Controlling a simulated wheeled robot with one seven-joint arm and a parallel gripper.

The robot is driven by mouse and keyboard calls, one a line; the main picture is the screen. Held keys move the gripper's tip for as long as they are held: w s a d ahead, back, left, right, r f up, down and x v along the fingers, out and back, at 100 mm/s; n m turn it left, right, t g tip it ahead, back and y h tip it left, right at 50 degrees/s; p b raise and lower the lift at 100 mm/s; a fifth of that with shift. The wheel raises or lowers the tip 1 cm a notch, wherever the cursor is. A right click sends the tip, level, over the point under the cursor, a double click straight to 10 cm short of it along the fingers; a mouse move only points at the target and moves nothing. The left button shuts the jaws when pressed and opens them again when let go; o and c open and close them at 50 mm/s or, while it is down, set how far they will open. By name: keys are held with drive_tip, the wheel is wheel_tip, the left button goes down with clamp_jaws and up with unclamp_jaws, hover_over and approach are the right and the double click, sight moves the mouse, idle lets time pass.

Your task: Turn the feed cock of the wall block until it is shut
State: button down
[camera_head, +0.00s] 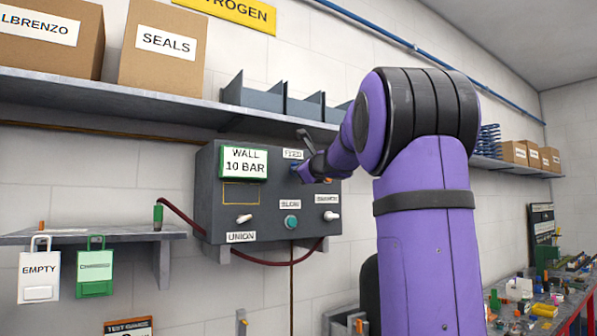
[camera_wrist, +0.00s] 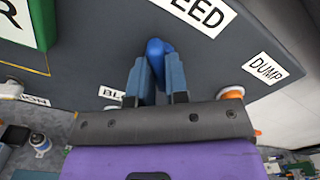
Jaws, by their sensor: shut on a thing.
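The wall block (camera_head: 218,205) is a dark grey box on the wall with a label reading WALL 10 BAR. Its feed cock has a blue handle, seen in the wrist view (camera_wrist: 155,47) below the FEED label (camera_wrist: 205,12). My gripper (camera_wrist: 154,75) is shut on the blue handle, one finger on each side, with the rounded end showing beyond the fingertips. In the head view my gripper (camera_head: 303,170) is at the upper right of the block, under the FEED label (camera_head: 292,154). The cock's base is hidden, so I cannot tell its exact turn.
Below are a teal button (camera_head: 291,222) and pale UNION (camera_head: 244,218) and right-hand (camera_head: 331,216) knobs. The DUMP label (camera_wrist: 265,69) and an orange-and-white knob (camera_wrist: 232,92) lie close right of my fingers. A shelf (camera_head: 120,92) with boxes runs above; a red hose (camera_head: 262,262) hangs below.

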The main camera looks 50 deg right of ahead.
drive_tip(key=m, duration=0.3)
drive_tip(key=shift+f+m, duration=0.1)
drive_tip(key=shift+m, duration=0.2)
drive_tip(key=m, duration=0.4)
drive_tip(key=c, duration=1)
unclamp_jaws()
drive_tip(key=shift+s, duration=0.15)
drive_tip(key=v, duration=0.6)
drive_tip(key=shift+s, duration=0.4)
